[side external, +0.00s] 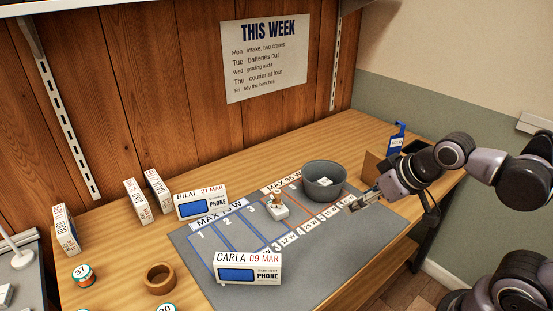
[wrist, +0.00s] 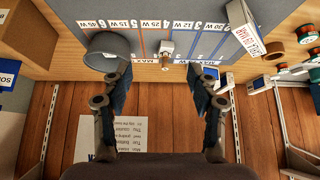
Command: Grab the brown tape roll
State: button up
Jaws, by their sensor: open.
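The brown tape roll (side external: 160,287) lies flat on the wooden bench at the lower left in the side view, left of the grey mat, with its hole facing up. My gripper (side external: 357,202) is at the right side of the mat, well away from the roll. In the wrist view its two fingers (wrist: 160,84) are spread apart with nothing between them.
The grey mat (side external: 205,262) has numbered slots. On it stand a grey bowl (side external: 323,191), a small white charger-like block (side external: 278,212) and the CARLA phone box (side external: 246,270). The BILAL box (side external: 201,204) stands behind.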

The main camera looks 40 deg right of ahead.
jog(key=o, duration=0.7)
